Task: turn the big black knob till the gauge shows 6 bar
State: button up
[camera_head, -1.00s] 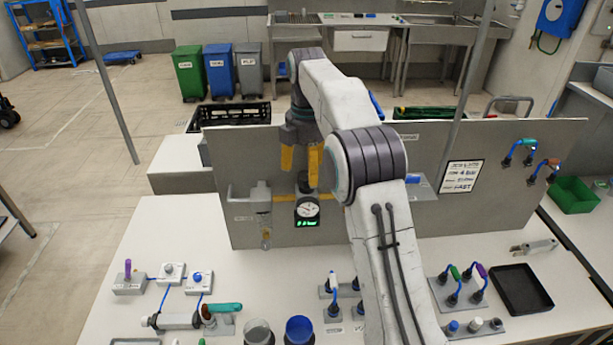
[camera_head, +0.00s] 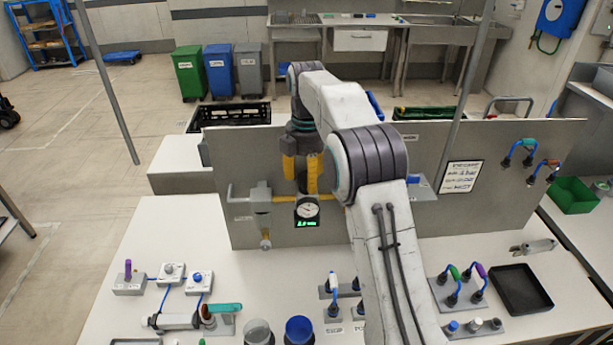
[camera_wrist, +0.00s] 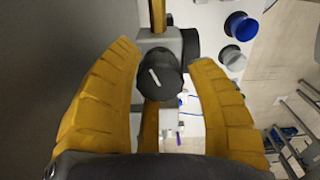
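In the wrist view the big black knob (camera_wrist: 160,76) with a white pointer line sits between the yellow fingers of my gripper (camera_wrist: 168,92). A gap shows on both sides, so the fingers are around the knob without visibly touching it. In the head view my gripper (camera_head: 302,182) points down just above the gauge (camera_head: 307,209) on the grey panel (camera_head: 360,228). The knob is mostly hidden by the fingers there. The gauge has a white dial and a green lit display below; its reading is too small to tell.
A yellow pipe (camera_head: 335,197) runs along the panel beside the gauge. A grey bracketed fitting (camera_head: 262,196) stands left of it. My arm covers the middle.

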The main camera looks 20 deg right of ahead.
jog(key=c, duration=0.8)
jog(key=shift+m, duration=0.3)
jog(key=m, duration=0.3)
jog(key=shift+f+m, duration=0.1)
jog(key=shift+m, duration=0.2)
jog(key=m, duration=0.4)
jog(key=shift+m, duration=0.3)
jog(key=m, duration=0.4)
jog(key=shift+s, duration=0.1)
jog(key=shift+m, duration=2.2)
jog(key=o, duration=1.2)
